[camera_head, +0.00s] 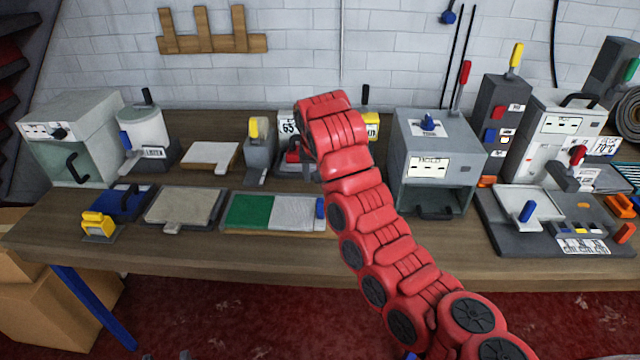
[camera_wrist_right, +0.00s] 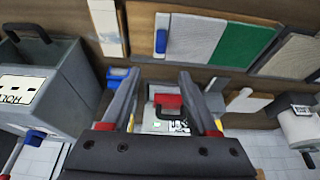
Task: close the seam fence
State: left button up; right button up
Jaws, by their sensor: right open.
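No part is legibly marked as the seam fence. A small machine (camera_head: 290,168) with a red part stands mid-bench, partly hidden behind my right arm. In the right wrist view its red block (camera_wrist_right: 168,101) and a black looped handle (camera_wrist_right: 172,113) show between the fingers of my right gripper (camera_wrist_right: 158,88). The gripper is open; I cannot tell whether it touches them. A green and grey board (camera_head: 252,211) with a blue tab (camera_head: 320,207) lies in front of the machine; the tab also shows in the right wrist view (camera_wrist_right: 161,41). My left gripper is out of view.
A grey cabinet (camera_head: 430,150) stands right of my arm. Left of the machine are a yellow-topped grey device (camera_head: 258,155) and a white plate (camera_head: 209,156). A grey base (camera_head: 500,230) with a blue-handled plate sits at the right.

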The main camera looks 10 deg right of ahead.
jog(key=shift+v, duration=1.45)
